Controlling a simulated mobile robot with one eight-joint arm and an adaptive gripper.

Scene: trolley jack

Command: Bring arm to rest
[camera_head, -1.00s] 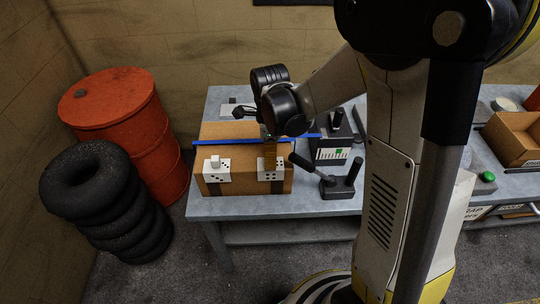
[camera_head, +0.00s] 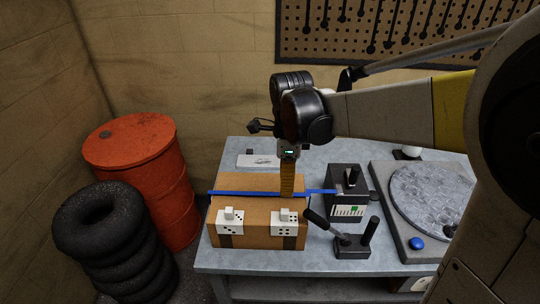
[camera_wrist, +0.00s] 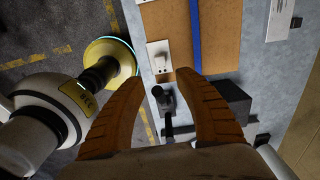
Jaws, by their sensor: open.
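My gripper (camera_head: 287,194) has tan, ribbed fingers and points down over the brown box (camera_head: 256,238). In the wrist view my gripper (camera_wrist: 160,65) is open, with its two curved fingers spread and nothing held between them. A white block with dark dots (camera_wrist: 158,57) shows beyond the gap between the fingertips, apart from them. My arm reaches in from the right in the head view. The exact height of the fingers above the box cannot be told.
The box carries a blue strip (camera_head: 240,193) and two white blocks (camera_head: 229,222). A black lever unit (camera_head: 352,246), a black meter box (camera_head: 346,205) and a round-plate unit with a blue button (camera_head: 416,244) stand right. A red drum (camera_head: 150,185) and tyres (camera_head: 100,225) stand left.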

